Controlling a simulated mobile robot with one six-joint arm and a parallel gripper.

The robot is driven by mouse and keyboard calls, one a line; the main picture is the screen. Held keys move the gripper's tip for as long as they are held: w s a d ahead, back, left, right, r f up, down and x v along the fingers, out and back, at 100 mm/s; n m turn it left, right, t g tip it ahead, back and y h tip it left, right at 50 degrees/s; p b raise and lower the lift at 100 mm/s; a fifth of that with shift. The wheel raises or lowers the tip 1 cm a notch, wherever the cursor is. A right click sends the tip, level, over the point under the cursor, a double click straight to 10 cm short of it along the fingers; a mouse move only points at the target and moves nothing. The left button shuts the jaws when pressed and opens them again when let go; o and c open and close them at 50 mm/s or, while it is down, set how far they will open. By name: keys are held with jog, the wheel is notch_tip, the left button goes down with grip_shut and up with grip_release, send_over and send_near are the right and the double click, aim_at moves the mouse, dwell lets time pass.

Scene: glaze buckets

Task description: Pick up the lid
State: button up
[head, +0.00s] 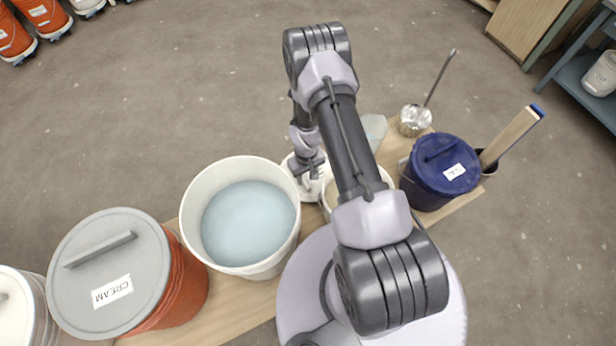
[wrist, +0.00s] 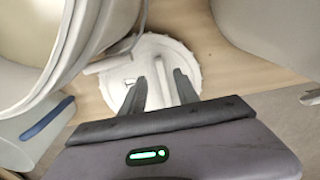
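A white round lid (wrist: 180,58) lies on the wooden board between buckets. In the head view the lid (head: 309,191) is partly hidden by my gripper and arm. In the head view my gripper (head: 309,167) points down at the lid. I cannot tell whether the fingers touch it.
An open white bucket of pale blue glaze (head: 249,222) stands close left of the lid. An orange bucket with a grey CREAM lid (head: 112,262) is farther left. To the right are a dark blue lidded bucket (head: 428,190) and a metal ladle (head: 413,119). Another open bucket is partly behind my arm.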

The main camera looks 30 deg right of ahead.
aim_at(307, 185)
notch_tip(307, 185, down, 5)
jog(key=b, duration=0.3)
jog(key=shift+s+f, duration=0.15)
jog(key=shift+r, duration=0.2)
jog(key=shift+c, duration=0.5)
grip_shut()
